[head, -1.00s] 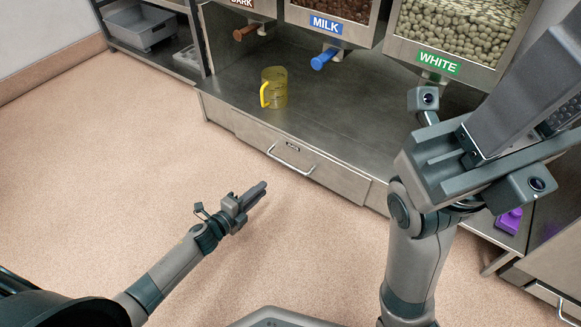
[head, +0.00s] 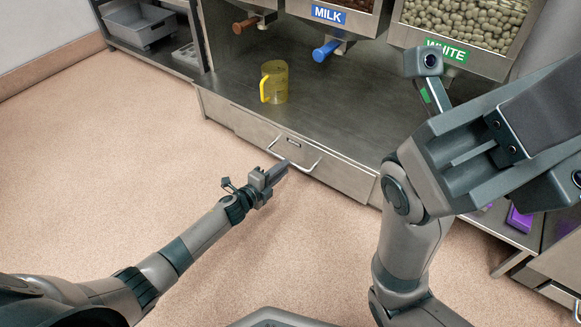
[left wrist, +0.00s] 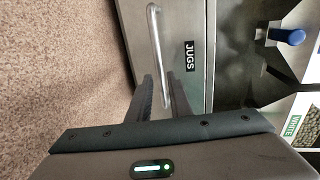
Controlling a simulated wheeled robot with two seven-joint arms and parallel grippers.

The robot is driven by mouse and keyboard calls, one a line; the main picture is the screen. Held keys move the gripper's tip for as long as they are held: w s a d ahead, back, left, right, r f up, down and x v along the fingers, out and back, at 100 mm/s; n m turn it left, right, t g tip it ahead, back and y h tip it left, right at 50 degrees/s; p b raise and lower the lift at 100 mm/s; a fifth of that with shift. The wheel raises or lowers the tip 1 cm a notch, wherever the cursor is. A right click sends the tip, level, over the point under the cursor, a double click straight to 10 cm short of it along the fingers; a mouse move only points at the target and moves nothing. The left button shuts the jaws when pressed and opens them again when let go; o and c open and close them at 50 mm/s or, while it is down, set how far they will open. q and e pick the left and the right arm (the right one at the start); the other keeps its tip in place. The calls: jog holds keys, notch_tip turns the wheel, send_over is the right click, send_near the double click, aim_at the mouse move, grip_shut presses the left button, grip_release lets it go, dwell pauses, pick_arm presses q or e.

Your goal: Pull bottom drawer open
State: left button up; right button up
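The drawer (head: 343,177) under the counter has a steel front and a bar handle (head: 301,165). It looks closed, flush with the cabinet. In the left wrist view its front (left wrist: 192,88) bears a JUGS label, and the handle (left wrist: 155,45) runs down toward the fingers. My left gripper (head: 281,169) is at the handle. In the left wrist view its fingers (left wrist: 160,92) stand apart, with the near end of the handle lined up between them. Whether they touch the bar cannot be told. My right arm fills the right side of the head view; its gripper is out of frame.
A yellow jug (head: 275,84) stands on the counter (head: 345,110) above the drawer. Bean dispensers with MILK (head: 329,14) and WHITE (head: 447,50) labels hang over it. A grey bin (head: 139,25) sits on a rack at the far left. The floor before the drawer is clear.

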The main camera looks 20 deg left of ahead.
pick_arm(q)
jog(key=shift+b+x, duration=1.05)
jog(key=shift+x, duration=1.6)
grip_shut()
